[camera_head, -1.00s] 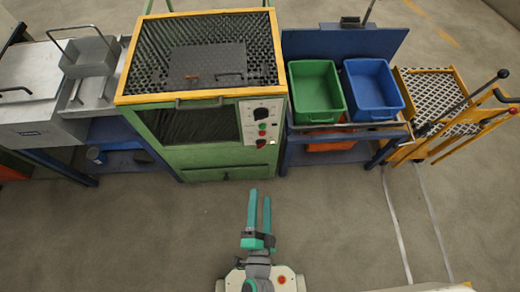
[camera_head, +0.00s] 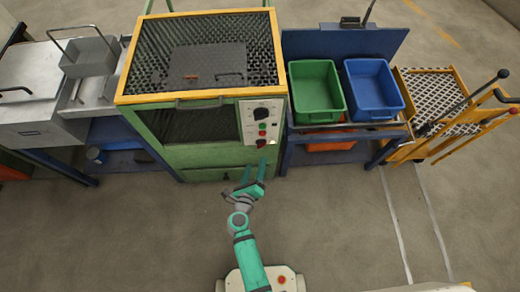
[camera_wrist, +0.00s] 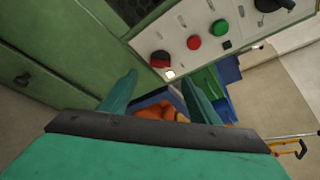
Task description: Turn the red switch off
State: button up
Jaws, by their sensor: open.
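The red switch (camera_head: 261,143) is at the bottom of the pale control panel (camera_head: 247,124) on the green furnace's front right. In the wrist view the red switch (camera_wrist: 160,59) looks dark red, with a small lit white lamp (camera_wrist: 170,74) beside it. My gripper (camera_head: 255,166) is open and empty, in front of the furnace just below the panel. In the wrist view my gripper's fingers (camera_wrist: 159,77) stand apart, with the switch just above the gap between them. They appear apart from the switch. I cannot tell the switch's exact position.
Above the switch are a red button (camera_wrist: 194,42), a green button (camera_wrist: 219,27) and a black knob (camera_wrist: 268,5). The green furnace (camera_head: 200,158) has a yellow-rimmed mesh top. A green bin (camera_head: 316,91) and a blue bin (camera_head: 373,89) stand to the right. The floor in front is clear.

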aim_at(261, 146)
jog(key=x, duration=0.9)
jog(key=shift+w, duration=0.2)
jog(key=shift+d, duration=0.1)
jog(key=c, duration=1.1)
